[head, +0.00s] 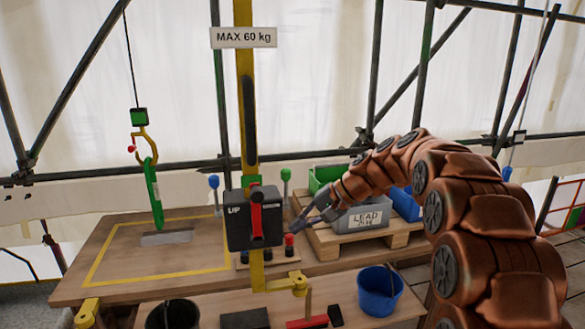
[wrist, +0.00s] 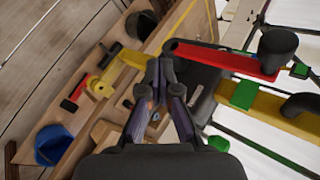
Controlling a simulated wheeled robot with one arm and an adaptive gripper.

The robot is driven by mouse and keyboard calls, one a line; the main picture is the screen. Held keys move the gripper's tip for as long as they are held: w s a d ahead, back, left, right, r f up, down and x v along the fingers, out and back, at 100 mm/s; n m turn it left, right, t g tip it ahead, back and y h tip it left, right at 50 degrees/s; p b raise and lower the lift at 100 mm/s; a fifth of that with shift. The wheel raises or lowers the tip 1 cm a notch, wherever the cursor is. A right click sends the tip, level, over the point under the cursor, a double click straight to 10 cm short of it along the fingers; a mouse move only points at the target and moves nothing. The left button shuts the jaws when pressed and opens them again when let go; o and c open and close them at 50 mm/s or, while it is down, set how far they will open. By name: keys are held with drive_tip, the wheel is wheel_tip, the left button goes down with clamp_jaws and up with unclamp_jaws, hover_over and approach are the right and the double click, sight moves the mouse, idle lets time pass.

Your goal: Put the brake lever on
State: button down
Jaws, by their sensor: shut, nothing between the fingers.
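The red brake lever (head: 257,218) stands about upright on the front of a black box (head: 235,222) marked UP on its left side. The box is fixed to a yellow post (head: 245,110). In the wrist view the red lever (wrist: 225,60) runs across the upper right, with a black knob (wrist: 278,45) at its end. My gripper (head: 301,223) is just right of the box, apart from the lever. In the wrist view my gripper (wrist: 160,92) has its fingers together and holds nothing. The right-hand label of the box is hidden or unclear.
A LEAD box (head: 362,218) sits on a pallet behind my gripper. A blue bucket (head: 379,291), a hammer (head: 315,321) and a black bucket (head: 172,316) are on the near bench. A hook with a green sling (head: 153,190) hangs over the yellow-outlined area at left.

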drive_tip(key=w+d+r+t+y+p, duration=0.2)
drive_tip(key=w+d+y, duration=0.2)
drive_tip(key=w, duration=0.7)
drive_tip(key=w+d+r+t+y+p, duration=0.2)
drive_tip(key=w+d, duration=0.3)
drive_tip(key=w, duration=0.6)
drive_tip(key=shift+r+y+p, duration=0.45)
drive_tip(key=shift+y+p, duration=0.35)
drive_tip(key=shift+y, duration=0.1)
